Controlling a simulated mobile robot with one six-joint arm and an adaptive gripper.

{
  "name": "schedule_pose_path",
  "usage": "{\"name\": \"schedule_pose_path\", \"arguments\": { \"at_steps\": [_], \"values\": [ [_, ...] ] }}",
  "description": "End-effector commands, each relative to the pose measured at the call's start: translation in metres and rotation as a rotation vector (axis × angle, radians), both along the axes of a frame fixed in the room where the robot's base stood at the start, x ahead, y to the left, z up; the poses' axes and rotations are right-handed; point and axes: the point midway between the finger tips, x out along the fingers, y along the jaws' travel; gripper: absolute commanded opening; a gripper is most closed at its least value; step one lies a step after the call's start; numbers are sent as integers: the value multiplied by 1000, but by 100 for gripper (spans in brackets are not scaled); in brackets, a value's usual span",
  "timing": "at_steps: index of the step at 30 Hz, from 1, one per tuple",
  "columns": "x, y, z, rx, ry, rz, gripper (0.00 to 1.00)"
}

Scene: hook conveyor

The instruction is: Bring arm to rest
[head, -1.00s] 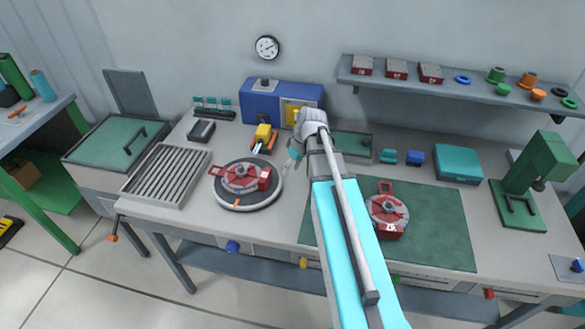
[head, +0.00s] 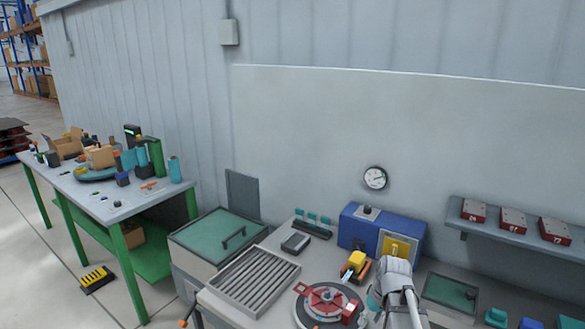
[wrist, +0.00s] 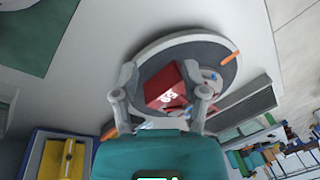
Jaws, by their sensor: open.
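My gripper shows in the wrist view (wrist: 165,95), its two grey fingers spread apart with nothing between them. A red device (wrist: 168,88) on a round turntable (wrist: 222,60) lies beyond the fingertips, apart from them as far as I can tell. In the head view my arm enters at the bottom right, over the bench. The red device (head: 328,301) sits on the turntable (head: 303,312) left of my wrist. The fingers are mostly hidden in the head view.
A blue machine (head: 352,228) with a yellow panel stands behind my arm. A ribbed tray (head: 254,280) and a green-lidded bin (head: 215,238) are to the left. A shelf with red boxes (head: 512,220) is on the wall at right. A green table (head: 110,200) stands far left.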

Motion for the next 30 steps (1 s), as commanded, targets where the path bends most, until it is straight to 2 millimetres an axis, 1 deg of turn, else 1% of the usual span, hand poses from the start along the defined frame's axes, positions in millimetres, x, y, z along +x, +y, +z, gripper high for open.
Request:
{"name": "schedule_pose_path", "arguments": {
  "at_steps": [1, 6, 9, 12, 16, 30],
  "values": [
    [-13, 11, -1, -24, 11, -22, 57],
    [-39, 36, -3, -109, 39, -126, 57],
    [-51, 46, -3, -149, 44, -179, 57],
    [-59, 52, -4, -177, 44, -216, 57],
    [-62, 55, -4, -194, 44, -240, 57],
    [-62, 55, -4, -195, 45, -243, 57]
  ]
}}
